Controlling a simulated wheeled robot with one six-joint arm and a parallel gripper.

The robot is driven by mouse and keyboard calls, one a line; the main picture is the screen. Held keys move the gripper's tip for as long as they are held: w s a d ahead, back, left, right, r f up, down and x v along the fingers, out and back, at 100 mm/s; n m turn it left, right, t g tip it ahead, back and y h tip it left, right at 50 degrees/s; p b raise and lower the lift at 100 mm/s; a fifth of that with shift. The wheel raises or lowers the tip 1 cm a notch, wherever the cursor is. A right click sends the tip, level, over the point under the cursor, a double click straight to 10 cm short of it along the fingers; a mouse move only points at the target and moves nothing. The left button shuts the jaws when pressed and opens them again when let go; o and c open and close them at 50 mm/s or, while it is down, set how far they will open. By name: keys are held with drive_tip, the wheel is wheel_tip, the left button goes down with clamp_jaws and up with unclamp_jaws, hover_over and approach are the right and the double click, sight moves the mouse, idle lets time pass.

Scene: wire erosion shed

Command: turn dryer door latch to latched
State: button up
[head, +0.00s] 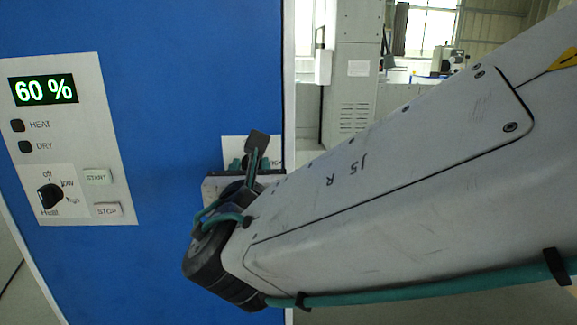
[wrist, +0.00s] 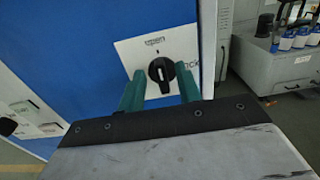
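The dryer door latch (wrist: 161,74) is a black rotary knob on a white plate (wrist: 128,50) on the blue dryer front, in the wrist view. Its grip bar stands near upright, with a pale line on it, toward the small mark and boxed label above. Partly hidden lettering is at its right; I cannot read it fully. My gripper (wrist: 159,88) is open, with one teal finger on each side of the knob; I cannot tell whether they touch it. In the head view the plate (head: 231,145) shows behind my gripper (head: 252,163), and the knob is mostly hidden.
The dryer's control panel (head: 85,135) is at left, with a display reading 60 %, a dial (head: 50,196) and START and STOP buttons. The dryer's right edge is close to the latch. A grey cabinet (wrist: 272,68) with bottles stands beyond, at right.

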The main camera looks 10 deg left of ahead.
drive_tip(key=shift+w, duration=0.3)
clamp_jaws()
